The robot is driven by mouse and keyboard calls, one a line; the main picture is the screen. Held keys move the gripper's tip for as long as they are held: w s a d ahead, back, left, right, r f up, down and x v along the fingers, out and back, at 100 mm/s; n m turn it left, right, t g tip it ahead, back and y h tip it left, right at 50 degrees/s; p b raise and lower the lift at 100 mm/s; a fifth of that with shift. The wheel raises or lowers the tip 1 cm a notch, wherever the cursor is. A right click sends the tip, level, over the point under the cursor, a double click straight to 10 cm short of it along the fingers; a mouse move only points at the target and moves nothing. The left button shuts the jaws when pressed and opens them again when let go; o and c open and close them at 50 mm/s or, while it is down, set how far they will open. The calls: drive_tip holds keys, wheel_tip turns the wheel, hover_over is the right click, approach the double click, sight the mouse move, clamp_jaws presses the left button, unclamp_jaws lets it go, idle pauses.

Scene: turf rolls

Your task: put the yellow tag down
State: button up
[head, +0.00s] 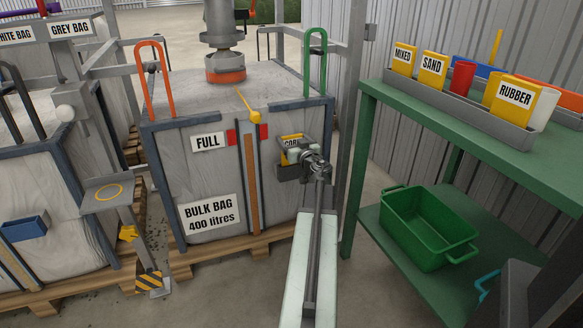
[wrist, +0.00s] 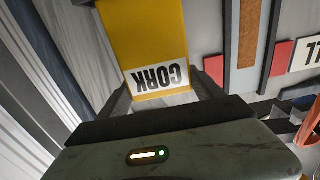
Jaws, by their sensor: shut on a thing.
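The yellow tag (head: 291,141), lettered CORK, is at the front of the bulk bag, near its right edge. It also shows in the wrist view (wrist: 145,45), upside down, with its white lettered end between the two fingers. My gripper (wrist: 163,90) is shut on that end. In the head view my gripper (head: 300,154) partly covers the tag's lower part. A small grey holder (head: 311,140) shows close around the tag on the bag's front. I cannot tell whether the tag rests in it.
The bulk bag (head: 199,160) stands on a wooden pallet (head: 225,253). A green shelf (head: 470,140) at right carries a rack (head: 450,102) of yellow tags and cups. A green crate (head: 430,232) stands below. A post with a small platform (head: 108,196) stands at left.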

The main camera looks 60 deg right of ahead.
wheel_tip(320, 180, down, 6)
drive_tip(key=b, duration=0.4)
drive_tip(key=shift+r, duration=0.25)
drive_tip(key=shift+f, duration=0.2)
drive_tip(key=o, duration=1.4)
drive_tip(key=shift+c, duration=0.2)
drive_tip(key=shift+r, duration=0.1)
